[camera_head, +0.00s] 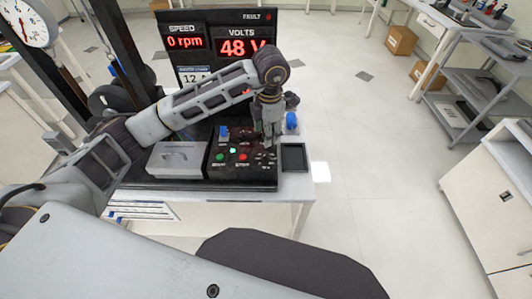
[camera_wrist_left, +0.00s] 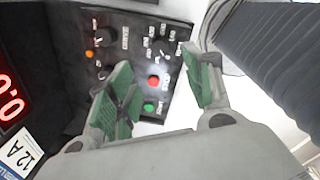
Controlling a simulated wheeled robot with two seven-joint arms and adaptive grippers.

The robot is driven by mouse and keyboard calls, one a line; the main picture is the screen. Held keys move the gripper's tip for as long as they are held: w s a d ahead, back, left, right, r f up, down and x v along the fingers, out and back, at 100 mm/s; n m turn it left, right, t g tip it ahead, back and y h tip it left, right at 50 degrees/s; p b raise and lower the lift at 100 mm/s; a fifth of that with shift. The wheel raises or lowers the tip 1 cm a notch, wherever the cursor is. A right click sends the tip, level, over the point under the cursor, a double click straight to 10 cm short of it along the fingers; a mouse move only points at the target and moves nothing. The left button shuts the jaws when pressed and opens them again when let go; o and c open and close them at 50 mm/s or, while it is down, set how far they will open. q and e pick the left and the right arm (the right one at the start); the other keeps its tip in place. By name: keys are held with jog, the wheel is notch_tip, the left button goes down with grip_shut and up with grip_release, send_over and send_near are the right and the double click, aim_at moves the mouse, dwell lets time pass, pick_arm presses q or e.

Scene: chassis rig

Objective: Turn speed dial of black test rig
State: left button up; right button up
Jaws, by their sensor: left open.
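The black test rig's control panel (camera_head: 231,172) lies flat on the bench, with a green button, a red button (camera_head: 243,157) and a small dial ringed by white labels (camera_head: 265,158) at its right end. In the left wrist view the ringed dial (camera_wrist_left: 162,48) shows between and beyond my fingers; its lettering is too small to read. My left gripper (camera_head: 268,140) points down just above the dial end of the panel, apart from it as far as I can tell. In the wrist view the gripper (camera_wrist_left: 156,68) is open and empty, its green pads wide apart. My right gripper is not in view.
The rig's display (camera_head: 222,47) reads 0 rpm and 48 V. A grey box (camera_head: 178,159) sits left of the panel, a dark tray (camera_head: 294,157) right of it. Another black knob (camera_wrist_left: 103,37) and an orange light (camera_wrist_left: 88,54) are on the panel. Open floor lies to the right.

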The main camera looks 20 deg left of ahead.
pick_arm(q)
send_over(266, 155)
notch_tip(266, 155, down, 5)
jog(key=shift+s+d+f+p, duration=0.1)
jog(key=shift+s+f+p, duration=0.1)
jog(key=shift+p, duration=0.15)
jog(key=f, duration=0.5)
jog(key=shift+w+p, duration=0.2)
jog(key=shift+p, duration=0.1)
jog(key=shift+f, duration=0.7)
jog(key=shift+c, duration=0.5)
jog(key=c, duration=1)
jog(key=shift+o, duration=0.2)
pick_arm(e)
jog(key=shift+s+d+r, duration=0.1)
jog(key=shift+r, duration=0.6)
